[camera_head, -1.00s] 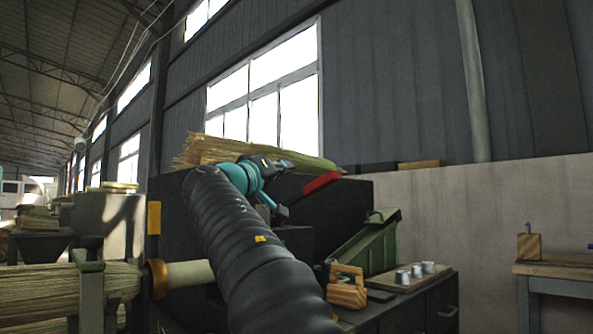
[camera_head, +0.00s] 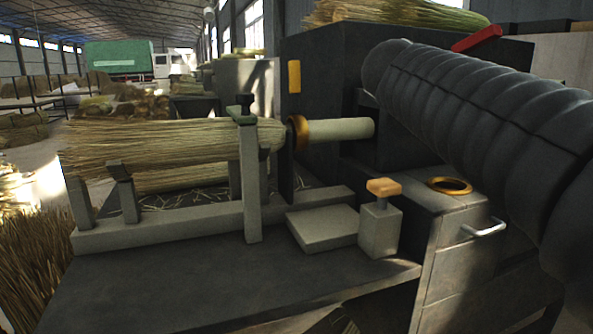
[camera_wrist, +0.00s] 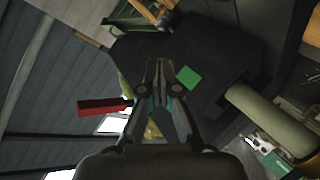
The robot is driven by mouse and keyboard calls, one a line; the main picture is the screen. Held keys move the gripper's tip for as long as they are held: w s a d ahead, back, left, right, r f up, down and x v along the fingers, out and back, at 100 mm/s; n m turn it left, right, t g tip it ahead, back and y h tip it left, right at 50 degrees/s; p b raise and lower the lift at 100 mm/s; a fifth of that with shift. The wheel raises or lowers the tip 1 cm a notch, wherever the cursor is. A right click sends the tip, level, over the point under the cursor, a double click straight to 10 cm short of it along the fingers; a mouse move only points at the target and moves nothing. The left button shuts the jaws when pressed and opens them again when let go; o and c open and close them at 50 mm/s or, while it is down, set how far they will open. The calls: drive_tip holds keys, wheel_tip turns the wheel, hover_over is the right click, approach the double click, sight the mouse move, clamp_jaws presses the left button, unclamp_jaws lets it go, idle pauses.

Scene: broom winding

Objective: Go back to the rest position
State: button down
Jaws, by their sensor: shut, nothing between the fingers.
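My gripper (camera_wrist: 160,88) shows in the wrist view, its two fingers together and nothing held between them. It is in the air in front of the dark winding machine (camera_wrist: 215,55). In the head view my arm, in a black ribbed sleeve, crosses the right side and hides part of the machine, and my gripper is out of that picture. A straw broom bundle (camera_head: 165,140) lies level in the grey holder (camera_head: 250,185), with its pale handle (camera_head: 340,129) running to the machine (camera_head: 325,62).
A red lever (camera_head: 477,39) sticks out at the machine's top; it shows in the wrist view (camera_wrist: 100,107). A block with a wooden knob (camera_head: 380,228), a flat plate (camera_head: 322,227) and an orange ring (camera_head: 449,186) rest on the benches. Loose straw (camera_head: 38,245) stands at the left.

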drive_tip(key=s+a+f+g+y+p, duration=0.1)
drive_tip(key=s+a+f+y, duration=0.2)
drive_tip(key=s+f, duration=0.5)
drive_tip(key=s+a+f+g+y+p, duration=0.1)
drive_tip(key=s+a+f+y+p, duration=0.1)
drive_tip(key=s+f, duration=0.6)
drive_tip(key=s+a+f+g+y+p, duration=0.1)
drive_tip(key=s+a+f+y, duration=0.3)
drive_tip(key=f, duration=0.9)
drive_tip(key=s+a+g, duration=0.1)
drive_tip(key=s+a, duration=0.1)
drive_tip(key=s, duration=0.2)
drive_tip(key=shift+s+y, duration=0.15)
drive_tip(key=shift+y, duration=0.25)
